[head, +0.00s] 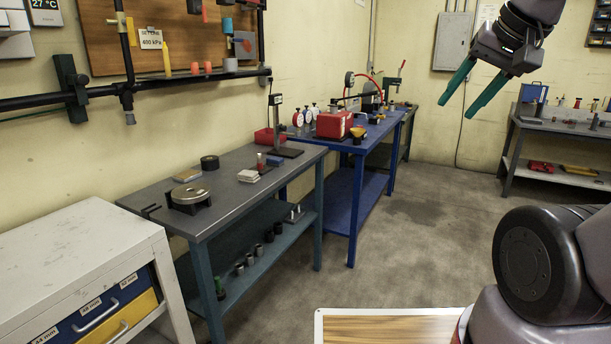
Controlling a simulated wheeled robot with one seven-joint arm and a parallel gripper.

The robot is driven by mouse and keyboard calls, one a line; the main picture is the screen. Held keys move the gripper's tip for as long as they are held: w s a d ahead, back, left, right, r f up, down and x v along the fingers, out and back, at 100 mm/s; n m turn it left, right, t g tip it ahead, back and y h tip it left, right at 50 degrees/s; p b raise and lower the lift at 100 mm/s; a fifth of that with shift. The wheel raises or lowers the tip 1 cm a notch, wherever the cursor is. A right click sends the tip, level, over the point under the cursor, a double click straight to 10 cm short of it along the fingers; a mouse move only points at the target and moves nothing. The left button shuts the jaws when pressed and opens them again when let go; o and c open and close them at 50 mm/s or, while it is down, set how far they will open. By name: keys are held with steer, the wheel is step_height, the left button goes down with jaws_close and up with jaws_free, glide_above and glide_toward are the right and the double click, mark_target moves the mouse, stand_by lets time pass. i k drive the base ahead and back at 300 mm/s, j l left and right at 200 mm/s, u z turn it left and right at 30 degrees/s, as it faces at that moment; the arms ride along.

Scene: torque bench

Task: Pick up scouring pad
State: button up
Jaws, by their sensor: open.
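My gripper (455,109) is at the upper right of the head view, with its two teal fingers spread apart and nothing between them. It hangs in the air, well to the right of the grey bench (225,203). I cannot pick out a scouring pad for certain. A small flat tan block (187,175) on the grey bench, near the wall, could be one, but it is too small to tell. A stack of white pieces (248,176) lies to its right on the same bench.
The grey bench also holds a round metal dish (188,193), a black roll (210,162) and a stand (277,125). A blue bench (361,160) with a red box (334,124) stands beyond. A white cabinet (75,250) is at left. Open floor (420,240) lies right of the benches.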

mark_target(274, 162)
steer(key=i, duration=0.95)
steer(key=i+u, duration=0.8)
steer(key=u, duration=0.2)
steer(key=i+l+u, duration=0.3)
steer(key=u, duration=0.2)
